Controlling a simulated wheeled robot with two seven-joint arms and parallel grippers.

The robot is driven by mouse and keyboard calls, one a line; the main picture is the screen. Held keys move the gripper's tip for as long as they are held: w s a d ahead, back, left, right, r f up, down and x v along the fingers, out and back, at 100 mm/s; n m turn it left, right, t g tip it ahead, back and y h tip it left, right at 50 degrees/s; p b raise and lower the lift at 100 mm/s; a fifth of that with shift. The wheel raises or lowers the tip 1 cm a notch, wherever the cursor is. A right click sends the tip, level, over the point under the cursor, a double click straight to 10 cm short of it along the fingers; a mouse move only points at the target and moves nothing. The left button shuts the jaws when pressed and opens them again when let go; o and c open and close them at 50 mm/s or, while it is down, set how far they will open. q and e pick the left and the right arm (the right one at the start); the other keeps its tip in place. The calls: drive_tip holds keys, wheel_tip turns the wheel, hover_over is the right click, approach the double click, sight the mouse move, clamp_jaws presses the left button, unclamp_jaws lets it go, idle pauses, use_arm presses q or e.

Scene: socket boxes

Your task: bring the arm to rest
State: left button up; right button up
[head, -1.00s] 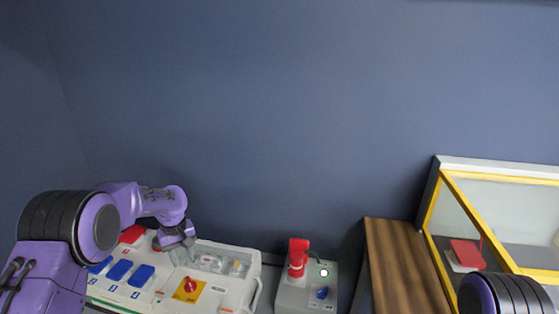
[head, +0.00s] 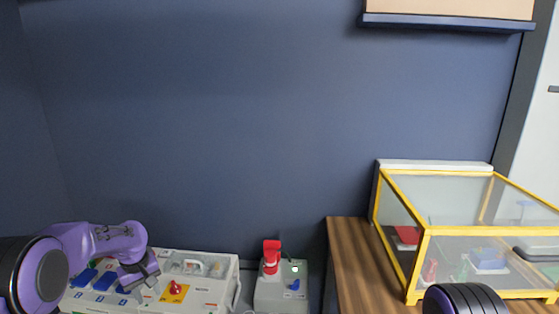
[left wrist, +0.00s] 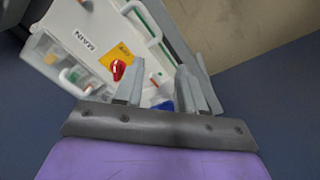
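My left arm comes in from the left in the head view, with its left gripper (head: 143,277) over the white socket box. In the left wrist view the left gripper (left wrist: 160,88) has its two fingers apart, with nothing between them. The white socket box (head: 213,291) has blue covers (head: 84,277) and a red knob on a yellow plate (head: 175,288). The red knob (left wrist: 118,69) also shows beyond the fingers in the left wrist view. Part of my right arm shows at the lower right in the head view; its gripper is out of view.
A small grey box (head: 283,295) with a red plug-like piece (head: 271,256) stands right of the white box. A wooden surface (head: 347,252) holds a yellow-framed clear case (head: 424,232) at the right. A blue wall stands behind; a shelf (head: 447,23) is at upper right.

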use_arm(q)
wheel_tip(320, 180, down, 11)
drive_tip(key=s+d+t+y, duration=0.1)
drive_tip(key=d+t, duration=0.1)
drive_tip(key=t, duration=0.3)
drive_tip(key=s+d+f+y, duration=0.2)
drive_tip(key=s+f, duration=0.4)
drive_tip(key=s, duration=0.5)
drive_tip(key=s+d+f+g, duration=0.1)
drive_tip(key=s, duration=1.3)
drive_tip(key=s+d+f+m+g, duration=0.1)
drive_tip(key=s+f, duration=0.1)
drive_tip(key=s, duration=1.1)
drive_tip(key=shift+s+d+f+g, duration=0.25)
drive_tip(key=shift+s+d+g, duration=0.1)
drive_tip(key=shift+d+g, duration=0.05)
